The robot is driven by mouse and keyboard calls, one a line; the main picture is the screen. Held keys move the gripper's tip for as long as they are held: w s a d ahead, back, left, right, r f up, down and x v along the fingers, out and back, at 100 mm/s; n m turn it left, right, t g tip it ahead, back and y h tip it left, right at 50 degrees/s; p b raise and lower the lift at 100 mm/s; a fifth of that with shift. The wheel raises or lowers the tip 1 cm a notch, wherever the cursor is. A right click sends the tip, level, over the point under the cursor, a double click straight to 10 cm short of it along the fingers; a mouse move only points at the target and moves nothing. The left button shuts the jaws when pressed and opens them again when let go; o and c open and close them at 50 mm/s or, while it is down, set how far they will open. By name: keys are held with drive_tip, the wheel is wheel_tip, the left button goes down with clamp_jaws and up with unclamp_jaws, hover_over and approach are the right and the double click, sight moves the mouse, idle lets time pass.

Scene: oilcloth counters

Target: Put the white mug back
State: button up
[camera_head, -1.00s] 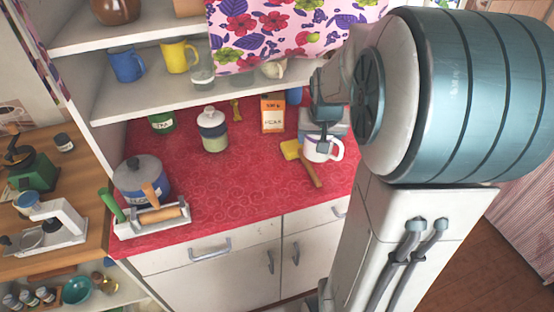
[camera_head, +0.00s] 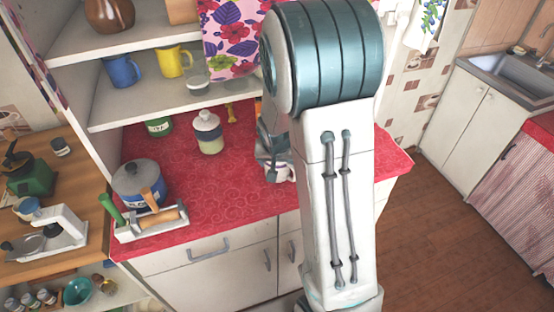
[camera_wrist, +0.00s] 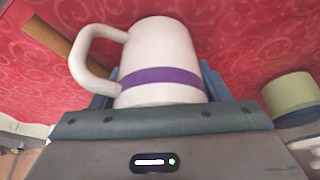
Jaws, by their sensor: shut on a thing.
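The white mug (camera_wrist: 165,45) has a purple band and a handle on its left side in the wrist view. My gripper (camera_wrist: 157,92) is shut on it, with blue-grey fingers showing at both sides of the mug. In the head view my gripper (camera_head: 271,160) is partly hidden behind my arm, over the red counter. Only a small part of the mug (camera_head: 287,176) shows there. I cannot tell whether the mug touches the counter.
A shelf (camera_head: 135,112) above the red counter (camera_head: 215,185) holds a blue mug (camera_head: 123,71) and a yellow mug (camera_head: 173,62). A flowered cloth (camera_head: 230,45) hangs at its right.

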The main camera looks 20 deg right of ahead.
drive_tip(key=shift+f+b, duration=0.2)
drive_tip(key=shift+b, duration=0.1)
drive_tip(key=o, duration=0.9)
drive_tip(key=shift+r, duration=0.1)
